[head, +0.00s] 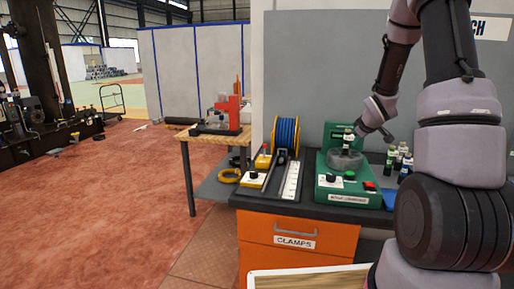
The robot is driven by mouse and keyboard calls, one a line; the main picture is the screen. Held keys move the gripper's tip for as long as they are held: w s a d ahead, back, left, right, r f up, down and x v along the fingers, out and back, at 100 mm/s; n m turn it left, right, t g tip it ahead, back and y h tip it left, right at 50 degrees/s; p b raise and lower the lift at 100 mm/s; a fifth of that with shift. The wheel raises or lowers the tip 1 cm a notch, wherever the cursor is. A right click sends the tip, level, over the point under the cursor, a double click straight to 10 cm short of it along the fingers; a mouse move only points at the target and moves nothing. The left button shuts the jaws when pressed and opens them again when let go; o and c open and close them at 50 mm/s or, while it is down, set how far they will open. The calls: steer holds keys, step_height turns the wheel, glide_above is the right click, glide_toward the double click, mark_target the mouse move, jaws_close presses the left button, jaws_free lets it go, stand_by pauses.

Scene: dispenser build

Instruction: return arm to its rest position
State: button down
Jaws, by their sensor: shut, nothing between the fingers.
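My arm comes in from the right side of the head view and bends down over the bench. My gripper (387,137) is small and dark at the end of the wrist. It appears shut and empty, above the bench between the green dispenser and the small bottles. The green dispenser (328,190) has a grey round part (345,160) in its middle, with a small dark-and-white item above it. The wrist is close to the dispenser's upper right; I cannot tell whether they touch.
Several small bottles (405,163) stand right of the dispenser, partly behind my arm. A blue spool (286,132) and a white ruled strip (291,182) are at its left. The orange drawer (298,260) is shut. A wooden side table (187,136) stands left; red floor (110,200) is open beyond.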

steer(key=s+a+r+m+g, duration=0.1)
steer(key=s+a+r+m, duration=0.2)
steer(key=s+r, duration=0.4)
steer(key=s+a+r+m, duration=0.35)
steer(key=s+r, duration=0.25)
steer(key=r, duration=0.4)
steer(key=s+a+r+m+y, duration=0.1)
steer(key=s+a+r, duration=0.1)
steer(key=s, duration=0.5)
steer(key=s+a+r+m+y, duration=0.1)
steer(key=s+a+r, duration=0.1)
steer(key=s+a, duration=0.3)
steer(key=s+a+r+m+g+y, duration=0.1)
steer(key=s+a, duration=0.3)
steer(key=s, duration=0.5)
steer(key=shift+a+r+m, duration=0.15)
steer(key=shift+r+m, duration=0.4)
